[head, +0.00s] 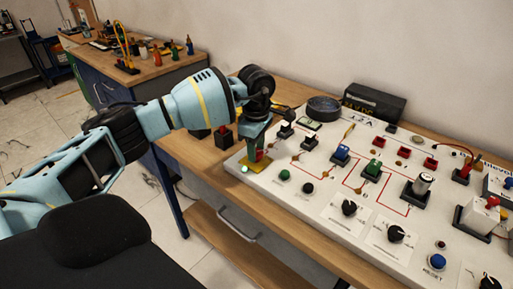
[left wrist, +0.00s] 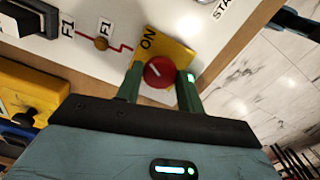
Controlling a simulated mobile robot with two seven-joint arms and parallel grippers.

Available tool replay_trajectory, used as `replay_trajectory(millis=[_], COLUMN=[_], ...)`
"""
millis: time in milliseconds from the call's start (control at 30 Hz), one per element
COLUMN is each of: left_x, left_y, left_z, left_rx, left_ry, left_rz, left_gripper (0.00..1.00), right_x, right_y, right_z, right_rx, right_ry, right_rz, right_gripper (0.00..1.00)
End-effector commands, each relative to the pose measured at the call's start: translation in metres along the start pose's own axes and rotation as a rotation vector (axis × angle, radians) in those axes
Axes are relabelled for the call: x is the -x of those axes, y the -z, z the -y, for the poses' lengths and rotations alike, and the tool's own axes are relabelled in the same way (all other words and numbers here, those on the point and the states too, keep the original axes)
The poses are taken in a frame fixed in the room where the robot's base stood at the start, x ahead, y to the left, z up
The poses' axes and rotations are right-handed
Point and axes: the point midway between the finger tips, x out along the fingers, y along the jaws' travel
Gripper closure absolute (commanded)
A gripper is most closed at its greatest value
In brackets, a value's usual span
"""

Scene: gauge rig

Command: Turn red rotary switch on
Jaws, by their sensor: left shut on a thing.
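The red rotary switch (left wrist: 159,72) sits on a yellow plate (left wrist: 175,50) marked ON, at the corner of the white panel. A pale line on its knob lies slanted, not in line with the ON label. My left gripper (left wrist: 160,80) has its two green fingers on either side of the knob and is shut on it. In the head view the left gripper (head: 256,155) reaches down over the panel's near left corner, and the switch is mostly hidden behind its fingers. My right gripper is not in view.
The white panel (head: 320,185) carries several knobs, switches, sockets and buttons to the right of my gripper. A black box (head: 374,103) and a dark round dish (head: 323,108) stand behind it. Another bench (head: 150,68) with tools is at the back left.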

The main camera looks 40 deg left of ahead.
Motion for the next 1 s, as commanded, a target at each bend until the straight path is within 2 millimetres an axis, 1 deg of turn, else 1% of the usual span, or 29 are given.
replay_trajectory(millis=[200,400,633,1000], left_x=[-0.0013,-0.0009,-0.0006,-0.0006], left_y=[0.0002,0.0002,0.0001,-0.0001], left_z=[0.0002,0.0001,0.0001,0.0002], left_rx=[-0.144,-0.226,-0.267,-0.272], left_ry=[0.001,0.001,0.001,0.001], left_rz=[-0.001,-0.001,-0.001,-0.001], left_gripper=[0.85,0.85,0.85,0.85], right_x=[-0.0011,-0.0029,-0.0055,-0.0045], right_y=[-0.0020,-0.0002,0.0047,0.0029], right_z=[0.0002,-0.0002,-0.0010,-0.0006], right_rx=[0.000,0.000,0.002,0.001], right_ry=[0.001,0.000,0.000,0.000], right_rz=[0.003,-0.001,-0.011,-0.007], right_gripper=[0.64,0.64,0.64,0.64])
